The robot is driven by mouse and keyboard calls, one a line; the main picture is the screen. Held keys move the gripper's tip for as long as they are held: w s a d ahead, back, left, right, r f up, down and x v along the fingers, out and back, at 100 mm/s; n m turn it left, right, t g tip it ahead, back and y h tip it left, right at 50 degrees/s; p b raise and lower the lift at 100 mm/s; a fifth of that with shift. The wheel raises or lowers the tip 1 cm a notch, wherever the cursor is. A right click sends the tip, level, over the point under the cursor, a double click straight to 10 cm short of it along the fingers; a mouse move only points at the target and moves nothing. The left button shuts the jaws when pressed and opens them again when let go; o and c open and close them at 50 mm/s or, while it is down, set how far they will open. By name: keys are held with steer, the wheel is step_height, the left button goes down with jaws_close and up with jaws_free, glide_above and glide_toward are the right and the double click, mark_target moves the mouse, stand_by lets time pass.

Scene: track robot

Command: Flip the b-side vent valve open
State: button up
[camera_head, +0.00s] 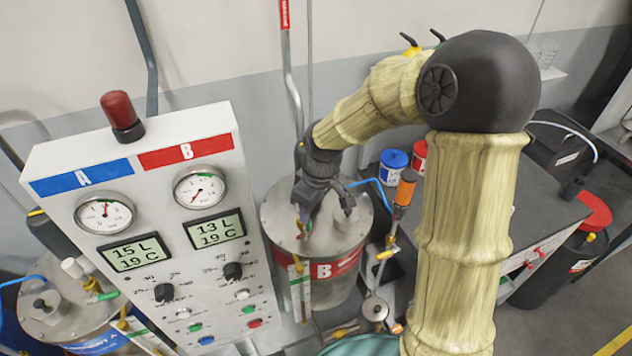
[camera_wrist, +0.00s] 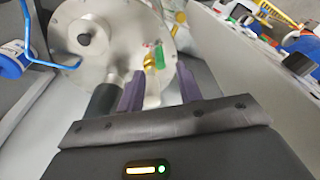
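The B tank (camera_head: 335,285) stands right of the control panel, with a red B label and round metal lid. My gripper (camera_head: 303,222) points down over the lid's near left part and hides much of the valve there. In the wrist view, the lid (camera_wrist: 115,30) carries a small brass valve with a green handle (camera_wrist: 158,55), which I take as the b-side vent valve. My gripper (camera_wrist: 160,75) is open, its two purple fingers apart. The green handle shows just beyond the fingertips, between them in the picture. I cannot tell whether they touch it.
The control panel (camera_head: 150,210) with gauges and knobs stands close left of my gripper. A blue hose (camera_head: 370,185) meets the B lid's right side. An orange-topped upright fitting (camera_head: 404,190) stands right of the tank. The A tank (camera_head: 45,315) is at the lower left.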

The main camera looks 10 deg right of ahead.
step_height(320, 180, up, 10)
steer(key=d+b, duration=0.1)
steer(key=shift+s+f, duration=0.2)
steer(key=shift+s, duration=0.2)
steer(key=shift+d, duration=0.1)
steer(key=s+d+f+m+t+h+b, duration=0.1)
steer(key=s+d+f+m, duration=0.9)
steer(key=s, duration=0.1)
steer(key=shift+s+f+t, duration=0.2)
steer(key=shift+f+t, duration=0.05)
steer(key=shift+t, duration=0.05)
steer(key=shift+d, duration=0.1)
